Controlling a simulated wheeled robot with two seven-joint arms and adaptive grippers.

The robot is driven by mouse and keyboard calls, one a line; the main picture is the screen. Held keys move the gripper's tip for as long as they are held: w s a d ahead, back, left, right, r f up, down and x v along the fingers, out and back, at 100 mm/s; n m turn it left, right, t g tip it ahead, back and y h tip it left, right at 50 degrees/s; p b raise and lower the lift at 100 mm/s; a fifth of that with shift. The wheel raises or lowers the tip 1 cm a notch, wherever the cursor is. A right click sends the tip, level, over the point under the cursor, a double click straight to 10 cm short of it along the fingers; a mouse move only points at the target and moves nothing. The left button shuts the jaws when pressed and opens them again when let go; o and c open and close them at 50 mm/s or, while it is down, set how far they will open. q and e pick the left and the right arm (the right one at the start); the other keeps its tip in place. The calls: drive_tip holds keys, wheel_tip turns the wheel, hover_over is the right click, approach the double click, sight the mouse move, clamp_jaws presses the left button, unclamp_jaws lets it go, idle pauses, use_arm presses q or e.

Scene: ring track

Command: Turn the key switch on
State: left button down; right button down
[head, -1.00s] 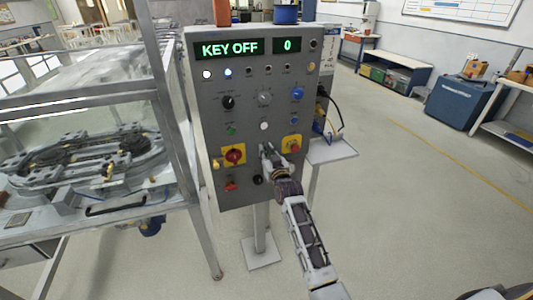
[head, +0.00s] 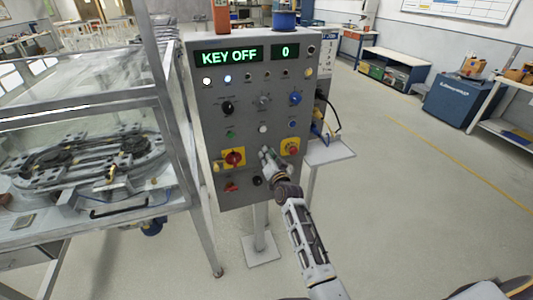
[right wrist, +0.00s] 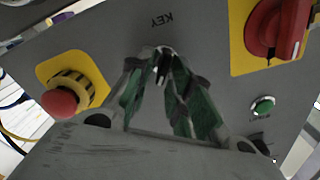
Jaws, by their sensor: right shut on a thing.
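The grey control panel (head: 245,115) stands upright ahead, and its left display (head: 226,54) reads KEY OFF in green. My right gripper (head: 268,153) is at the lower middle of the panel, between two yellow-backed controls, and covers the key switch in the head view. In the right wrist view, the key (right wrist: 163,68) shows as a small dark and metallic piece between the fingertips, below the upside-down label KEY. The fingers of the right gripper (right wrist: 163,62) are closed in on it. My left gripper is in neither view.
A red rotary switch (head: 233,158) is left of the gripper, and a red mushroom button (head: 292,149) is right of it. Both are close. A framed ring track table (head: 80,165) stands at the left.

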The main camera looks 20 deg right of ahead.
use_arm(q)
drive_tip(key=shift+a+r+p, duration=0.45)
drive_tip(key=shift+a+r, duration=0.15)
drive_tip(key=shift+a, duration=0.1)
use_arm(e)
drive_tip(key=m, duration=0.5)
drive_tip(key=shift+d+f, duration=0.2)
drive_tip(key=shift+f, duration=0.05)
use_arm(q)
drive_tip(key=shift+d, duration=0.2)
use_arm(e)
drive_tip(key=c, duration=1.6)
unclamp_jaws()
drive_tip(key=s, duration=1.2)
drive_tip(key=shift+d, duration=0.25)
drive_tip(key=shift+f, duration=0.1)
